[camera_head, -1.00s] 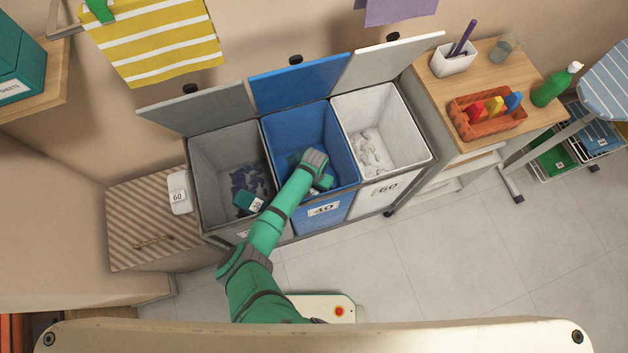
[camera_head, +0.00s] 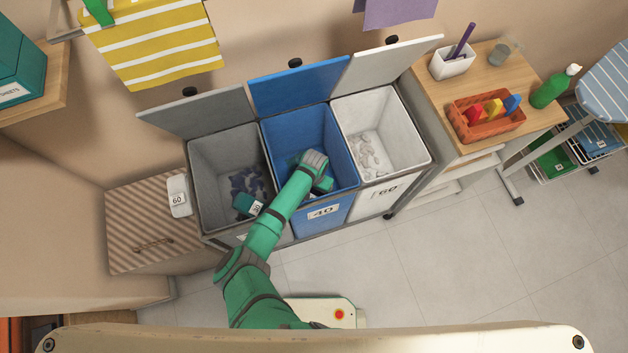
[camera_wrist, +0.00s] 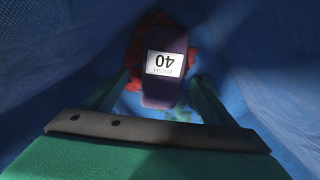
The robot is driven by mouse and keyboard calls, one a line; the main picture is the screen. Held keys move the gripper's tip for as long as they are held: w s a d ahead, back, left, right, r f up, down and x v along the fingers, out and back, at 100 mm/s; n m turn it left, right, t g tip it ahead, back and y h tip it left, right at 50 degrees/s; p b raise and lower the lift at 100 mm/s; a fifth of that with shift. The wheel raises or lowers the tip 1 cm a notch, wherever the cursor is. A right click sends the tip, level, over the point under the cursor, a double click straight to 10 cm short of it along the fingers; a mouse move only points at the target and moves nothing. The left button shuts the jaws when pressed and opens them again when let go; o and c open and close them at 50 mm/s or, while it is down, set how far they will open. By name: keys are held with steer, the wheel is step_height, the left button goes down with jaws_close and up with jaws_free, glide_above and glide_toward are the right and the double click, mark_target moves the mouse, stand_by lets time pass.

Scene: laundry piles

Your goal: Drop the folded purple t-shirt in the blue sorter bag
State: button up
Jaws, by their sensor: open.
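The folded purple t-shirt (camera_wrist: 165,90), with a white "WASH 40" label, lies deep inside the blue sorter bag in the wrist view. It rests over red and green items at the bottom. My gripper (camera_wrist: 161,80) is open, its green fingers spread to either side of the shirt, with no visible contact. In the head view my arm reaches down into the blue sorter bag (camera_head: 281,131), the middle of three, marked 40. The shirt is hidden there by the arm and bag wall.
A grey bag (camera_head: 210,165) with dark clothes stands left, and a white bag (camera_head: 405,130) with pale clothes stands right. Their lids are raised behind. The floor in front is clear.

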mark_target(313, 193)
step_height(313, 193, up, 11)
steer(key=shift+r, duration=0.2)
steer(key=shift+w, duration=0.1)
stand_by(0.4)
steer(key=shift+a, duration=0.1)
